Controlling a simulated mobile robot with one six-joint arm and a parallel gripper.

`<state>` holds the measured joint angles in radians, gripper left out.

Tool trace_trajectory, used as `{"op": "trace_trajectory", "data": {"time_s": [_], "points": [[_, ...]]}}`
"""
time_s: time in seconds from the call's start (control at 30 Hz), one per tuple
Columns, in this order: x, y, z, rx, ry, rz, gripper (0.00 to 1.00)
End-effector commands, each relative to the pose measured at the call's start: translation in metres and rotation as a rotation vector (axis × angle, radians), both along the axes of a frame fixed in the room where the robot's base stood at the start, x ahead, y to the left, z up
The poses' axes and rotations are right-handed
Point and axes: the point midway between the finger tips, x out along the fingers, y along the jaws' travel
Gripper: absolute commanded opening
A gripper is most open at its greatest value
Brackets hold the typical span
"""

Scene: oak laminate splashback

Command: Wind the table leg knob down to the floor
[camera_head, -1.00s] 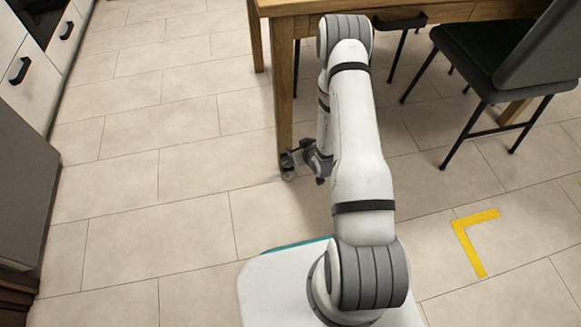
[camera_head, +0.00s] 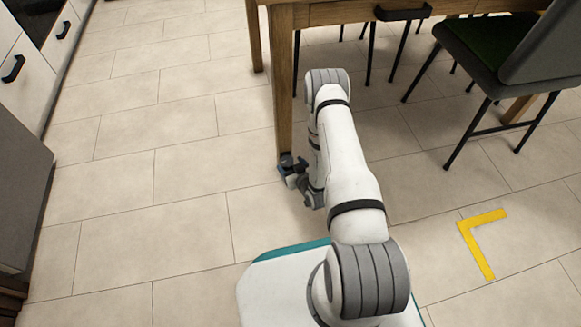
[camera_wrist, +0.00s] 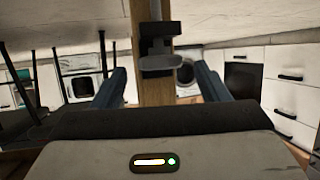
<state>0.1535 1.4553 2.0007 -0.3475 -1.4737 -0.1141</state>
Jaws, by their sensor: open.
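The wooden table leg (camera_head: 283,95) stands at the table's near left corner. In the wrist view, which is upside down with the floor at the top, the leg (camera_wrist: 150,12) runs down the middle. A grey knob (camera_wrist: 158,63) on a dark bracket (camera_wrist: 156,38) sits at the leg's foot end. My gripper (camera_wrist: 158,78) is open, with one blue finger on each side of the leg and knob. The knob lies between the fingers sideways; I cannot tell whether they touch it. In the head view my gripper (camera_head: 288,167) is low at the leg's foot and hides the knob.
A chair with a green seat (camera_head: 497,50) stands right of the leg. The table drawer (camera_head: 390,12) is above. White cabinets (camera_head: 22,75) line the left side. A yellow corner mark (camera_head: 480,240) lies on the floor. The tiles left of the leg are clear.

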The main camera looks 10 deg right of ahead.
Motion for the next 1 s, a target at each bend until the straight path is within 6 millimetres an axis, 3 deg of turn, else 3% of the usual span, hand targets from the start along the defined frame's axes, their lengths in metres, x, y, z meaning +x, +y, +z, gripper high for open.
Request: {"op": "trace_trajectory", "data": {"time_s": [0.37, 0.9, 1.0], "points": [[0.0088, 0.0025, -0.0032, -0.001, 0.001, 0.001, 0.68], [0.0085, 0.0022, -0.0033, 0.000, 0.001, 0.000, 0.26], [0.0085, 0.0021, -0.0033, -0.001, 0.001, -0.001, 0.23]]}}
